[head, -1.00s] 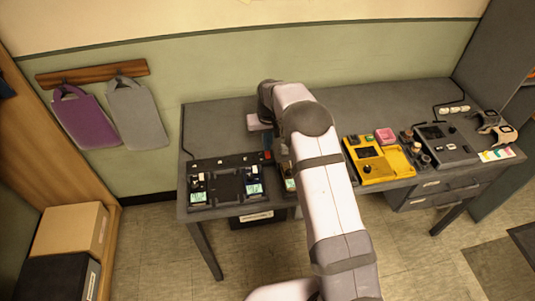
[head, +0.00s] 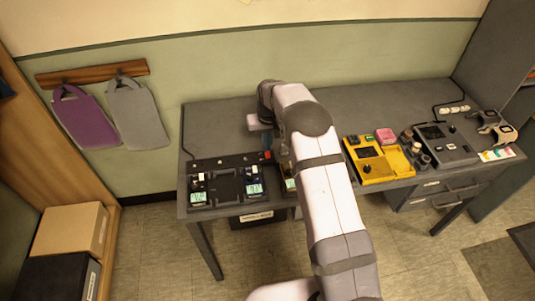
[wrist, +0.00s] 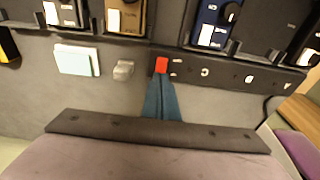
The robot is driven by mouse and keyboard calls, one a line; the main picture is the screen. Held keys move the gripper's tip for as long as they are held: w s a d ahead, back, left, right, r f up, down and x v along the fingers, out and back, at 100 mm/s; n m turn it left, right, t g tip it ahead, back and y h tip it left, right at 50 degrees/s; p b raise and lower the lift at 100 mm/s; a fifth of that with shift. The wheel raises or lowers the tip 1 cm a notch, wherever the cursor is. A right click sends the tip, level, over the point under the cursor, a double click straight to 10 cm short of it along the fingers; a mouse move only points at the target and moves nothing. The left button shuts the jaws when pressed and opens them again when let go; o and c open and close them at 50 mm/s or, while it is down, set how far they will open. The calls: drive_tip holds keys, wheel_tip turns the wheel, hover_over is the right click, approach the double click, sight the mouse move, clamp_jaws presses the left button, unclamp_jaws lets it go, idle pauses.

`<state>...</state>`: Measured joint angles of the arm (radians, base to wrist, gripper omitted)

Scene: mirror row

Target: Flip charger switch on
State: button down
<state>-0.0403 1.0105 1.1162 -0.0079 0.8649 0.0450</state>
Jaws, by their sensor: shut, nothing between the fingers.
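The charger (head: 228,183) is a dark rack at the left of the desk, with several bays and handheld devices standing in some. Its small red switch (head: 267,155) is at the back right corner of the rack. In the wrist view the red switch (wrist: 161,65) sits at the end of the charger's dark strip. My gripper (wrist: 162,80) is shut and empty, its blue-grey fingers pointing at the switch. The tips appear right at the switch's near edge; I cannot tell if they touch. The switch's tilt is too small to read. My arm hides part of the rack's right side.
A blue device (wrist: 215,25) and a tan device (wrist: 126,15) stand near the switch. A pale pad (wrist: 78,60) and a small grey object (wrist: 123,70) lie beside it. A yellow case (head: 378,165) and a dark unit (head: 440,145) are farther right. The desk's back left is clear.

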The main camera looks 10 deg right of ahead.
sight(268, 154)
drive_tip(key=shift+s+f+b, duration=0.1)
drive_tip(key=shift+f+b, duration=0.45)
drive_tip(key=shift+f, duration=0.3)
idle(0.6)
drive_tip(key=shift+r+p, duration=2.4)
drive_tip(key=shift+r, duration=1.15)
drive_tip(key=s+d+r, duration=0.1)
drive_tip(key=s+r, duration=0.3)
drive_tip(key=s, duration=0.3)
drive_tip(key=s+r, duration=0.4)
drive_tip(key=s, duration=0.4)
drive_tip(key=s+d+g, duration=0.1)
drive_tip(key=s, duration=2)
drive_tip(key=shift+f+g, duration=0.25)
drive_tip(key=shift+g, duration=0.15)
